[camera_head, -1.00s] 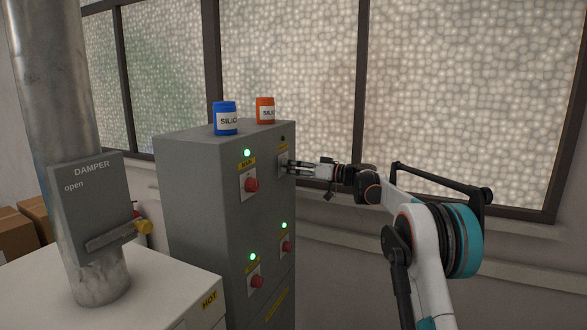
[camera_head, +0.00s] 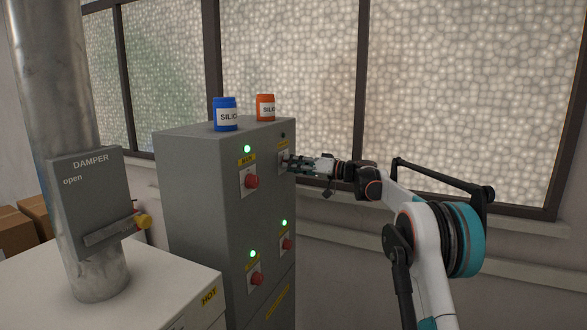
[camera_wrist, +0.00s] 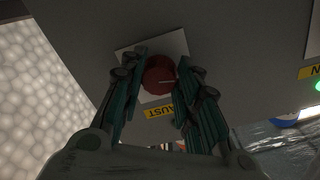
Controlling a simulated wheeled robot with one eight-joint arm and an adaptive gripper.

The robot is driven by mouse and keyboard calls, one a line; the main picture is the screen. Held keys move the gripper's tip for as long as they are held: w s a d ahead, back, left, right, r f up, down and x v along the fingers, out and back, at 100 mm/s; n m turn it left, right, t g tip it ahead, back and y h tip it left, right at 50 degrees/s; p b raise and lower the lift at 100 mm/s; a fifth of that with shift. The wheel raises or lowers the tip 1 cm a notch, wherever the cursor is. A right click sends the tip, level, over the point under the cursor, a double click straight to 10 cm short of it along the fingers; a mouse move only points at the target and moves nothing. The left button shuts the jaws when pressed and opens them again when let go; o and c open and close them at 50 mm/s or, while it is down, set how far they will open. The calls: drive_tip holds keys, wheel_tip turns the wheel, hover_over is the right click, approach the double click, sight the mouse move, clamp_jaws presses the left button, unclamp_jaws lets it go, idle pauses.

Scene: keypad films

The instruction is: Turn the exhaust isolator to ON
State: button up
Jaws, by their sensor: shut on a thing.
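The exhaust isolator is a round red knob (camera_wrist: 158,80) with a pale pointer line, on a white plate (camera_wrist: 174,45). Its yellow label (camera_wrist: 160,110) is upside down in the wrist view and partly hidden, with "AUST" readable. My gripper (camera_wrist: 163,60) is shut on the knob, one finger on each side. In the head view my gripper (camera_head: 288,163) reaches the upper right plate of the grey cabinet (camera_head: 190,190) and hides the knob. The small lamp (camera_head: 283,135) above that plate is dark.
The other red knobs, such as the MAIN one (camera_head: 251,181), have lit green lamps. A blue can (camera_head: 226,115) and an orange can (camera_head: 265,108) stand on the cabinet. The damper box (camera_head: 88,200) on a pipe and a white HOT-marked unit (camera_head: 150,285) are at left.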

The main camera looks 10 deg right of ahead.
drive_tip(key=shift+s+r+m+b, duration=0.15)
drive_tip(key=shift+m+b, duration=0.55)
drive_tip(key=shift+m, duration=3.1)
drive_tip(key=shift+w+r+m+b, duration=0.15)
drive_tip(key=shift+m+b, duration=0.5)
drive_tip(key=shift+m, duration=3.15)
drive_tip(key=shift+s, duration=0.1)
drive_tip(key=o, duration=1.1)
drive_tip(key=shift+c, duration=0.2)
